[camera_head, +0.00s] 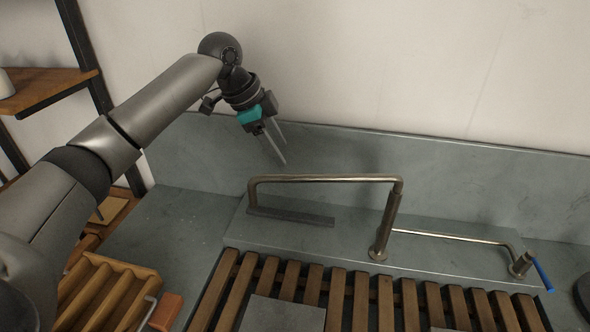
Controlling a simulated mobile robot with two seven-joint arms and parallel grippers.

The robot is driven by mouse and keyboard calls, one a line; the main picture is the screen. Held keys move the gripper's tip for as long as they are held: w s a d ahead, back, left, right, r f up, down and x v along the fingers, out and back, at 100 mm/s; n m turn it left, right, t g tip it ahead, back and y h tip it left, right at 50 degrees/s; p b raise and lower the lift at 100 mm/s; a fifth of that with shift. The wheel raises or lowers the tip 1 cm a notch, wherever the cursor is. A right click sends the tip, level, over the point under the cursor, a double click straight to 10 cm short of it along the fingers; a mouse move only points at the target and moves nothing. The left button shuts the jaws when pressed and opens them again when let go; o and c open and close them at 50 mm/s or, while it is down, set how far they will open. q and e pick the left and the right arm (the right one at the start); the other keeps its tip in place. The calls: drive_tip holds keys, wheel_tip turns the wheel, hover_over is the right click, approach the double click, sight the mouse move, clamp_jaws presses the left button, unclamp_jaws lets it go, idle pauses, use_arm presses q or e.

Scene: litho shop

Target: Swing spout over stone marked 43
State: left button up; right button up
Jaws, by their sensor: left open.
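The spout (320,179) is a bent metal pipe on an upright post on the grey ledge. Its arm reaches left from the post and its end turns down at the left. My left gripper (284,155) is open and empty, pointing down above and behind the spout's left part, apparently apart from it. A grey stone slab (282,316) lies on the wooden slats at the bottom edge, partly cut off. A second slab (445,330) barely shows to its right. No number is readable on either. My right gripper is out of view.
A lower pipe with a blue-ended lever (543,275) stands at the right of the ledge. Wooden slats (345,297) run along the front. A ribbed wooden rack (108,290) and an orange-brown block (166,312) are at lower left. A grey back wall (440,160) stands behind.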

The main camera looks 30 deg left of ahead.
sight(297, 175)
use_arm(q)
drive_tip(key=x, duration=0.9)
drive_tip(key=shift+r, duration=0.1)
clamp_jaws()
idle(1.1)
